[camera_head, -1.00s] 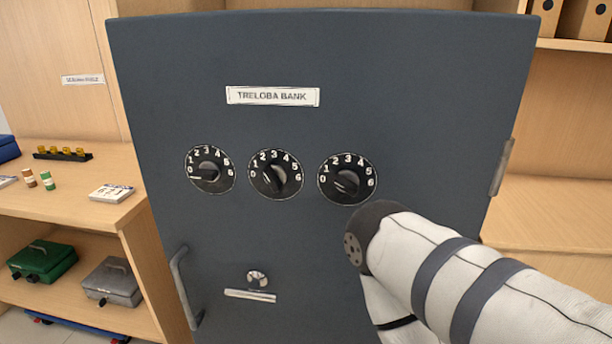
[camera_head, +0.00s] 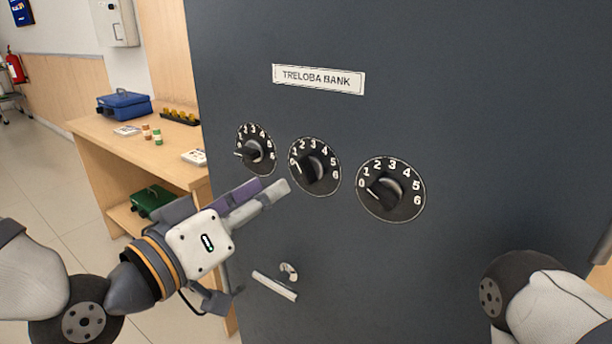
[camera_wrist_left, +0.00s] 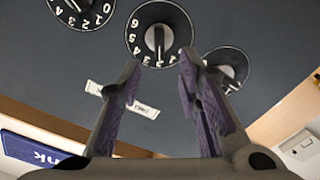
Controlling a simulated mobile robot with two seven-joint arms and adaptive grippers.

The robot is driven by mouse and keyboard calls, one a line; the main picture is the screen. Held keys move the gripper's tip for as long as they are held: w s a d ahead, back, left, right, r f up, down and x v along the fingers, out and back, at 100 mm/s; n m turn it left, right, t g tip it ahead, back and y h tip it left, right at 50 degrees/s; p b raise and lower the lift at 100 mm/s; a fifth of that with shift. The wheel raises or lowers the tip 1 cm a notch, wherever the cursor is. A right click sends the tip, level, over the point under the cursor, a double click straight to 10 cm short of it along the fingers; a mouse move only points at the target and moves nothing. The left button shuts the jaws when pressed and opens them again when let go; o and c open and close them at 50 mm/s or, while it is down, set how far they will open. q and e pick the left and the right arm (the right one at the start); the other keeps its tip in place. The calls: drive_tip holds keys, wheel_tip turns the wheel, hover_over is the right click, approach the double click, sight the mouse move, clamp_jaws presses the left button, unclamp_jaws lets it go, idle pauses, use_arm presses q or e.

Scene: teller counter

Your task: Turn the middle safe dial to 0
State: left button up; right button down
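The dark grey safe door (camera_head: 470,110) carries three black dials numbered 0 to 6. The middle dial (camera_head: 314,166) points up-left, around 1 or 2; the exact mark is hard to read. The left dial (camera_head: 255,150) and right dial (camera_head: 390,190) point left, near 0. My left gripper (camera_head: 276,190) is just below and left of the middle dial. The left wrist view looks upside down: the open fingers (camera_wrist_left: 160,68) are empty and apart, with the middle dial (camera_wrist_left: 158,32) ahead between their tips. Contact is not visible. My right gripper is out of view.
A label (camera_head: 318,79) sits above the dials. A small knob (camera_head: 289,271) and a bar handle (camera_head: 274,285) stick out below them. A wooden counter (camera_head: 110,140) with a blue box (camera_head: 124,105) stands at left. My right forearm fills the lower right corner.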

sight(301, 172)
use_arm(q)
drive_tip(key=x, duration=0.8)
drive_tip(key=shift+w+d, duration=0.2)
drive_tip(key=shift+d, duration=0.05)
clamp_jaws()
